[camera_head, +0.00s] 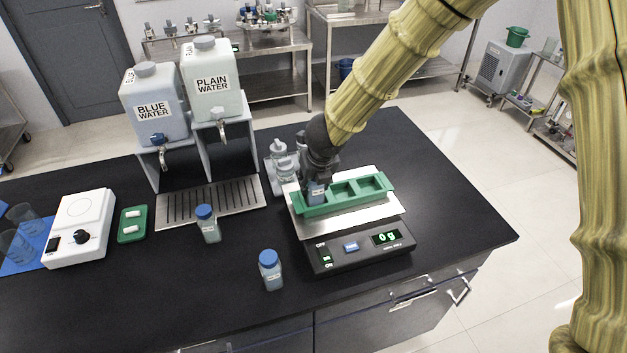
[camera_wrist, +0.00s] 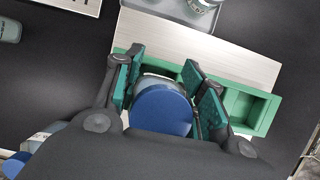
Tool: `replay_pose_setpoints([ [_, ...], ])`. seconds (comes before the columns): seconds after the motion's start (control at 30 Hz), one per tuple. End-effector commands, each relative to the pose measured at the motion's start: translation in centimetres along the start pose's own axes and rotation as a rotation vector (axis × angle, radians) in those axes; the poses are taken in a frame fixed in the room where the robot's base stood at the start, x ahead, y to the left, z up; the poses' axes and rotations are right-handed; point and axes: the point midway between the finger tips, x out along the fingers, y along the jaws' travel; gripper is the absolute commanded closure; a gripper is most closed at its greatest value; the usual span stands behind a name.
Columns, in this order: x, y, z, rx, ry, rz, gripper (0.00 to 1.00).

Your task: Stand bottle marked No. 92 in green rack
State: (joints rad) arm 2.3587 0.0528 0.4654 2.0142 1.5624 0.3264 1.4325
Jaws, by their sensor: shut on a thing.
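My gripper (camera_head: 318,178) points down over the left end of the green rack (camera_head: 343,187). It is shut on a blue-capped bottle (camera_head: 316,193), with the pads on both sides of it. In the wrist view the blue cap (camera_wrist: 161,110) shows between the pads, and the bottle is over or in the rack's end compartment. I cannot tell whether its base touches the rack. Its label is too small to read. The rack's other two compartments look empty. Two more blue-capped bottles stand on the bench, one by the drip tray (camera_head: 207,224) and one nearer the front (camera_head: 270,270).
The rack lies on the steel pan of a scale (camera_head: 358,248) reading 0 g. Glass jars (camera_head: 283,162) stand close behind my gripper. Blue water and plain water tanks (camera_head: 212,80) stand over a drip tray (camera_head: 180,204). The bench right of the scale is clear.

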Motion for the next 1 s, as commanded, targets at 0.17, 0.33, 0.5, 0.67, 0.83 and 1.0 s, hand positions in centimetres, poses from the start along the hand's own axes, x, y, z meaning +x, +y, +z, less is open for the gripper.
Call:
replay_pose_setpoints([
  [0.17,0.4,0.0,-0.2,0.001,0.000,0.001,0.88],
  [0.33,0.3,0.0,-0.1,0.000,0.000,0.000,0.38],
  [0.5,0.3,0.0,-0.1,0.000,0.000,0.000,0.38],
  [0.67,0.0,0.0,0.0,0.000,0.000,0.000,0.38],
  [0.83,-1.4,0.0,0.0,0.003,-0.001,0.001,0.38],
  [1.0,-4.4,0.0,0.1,0.003,-0.002,0.002,0.38],
])
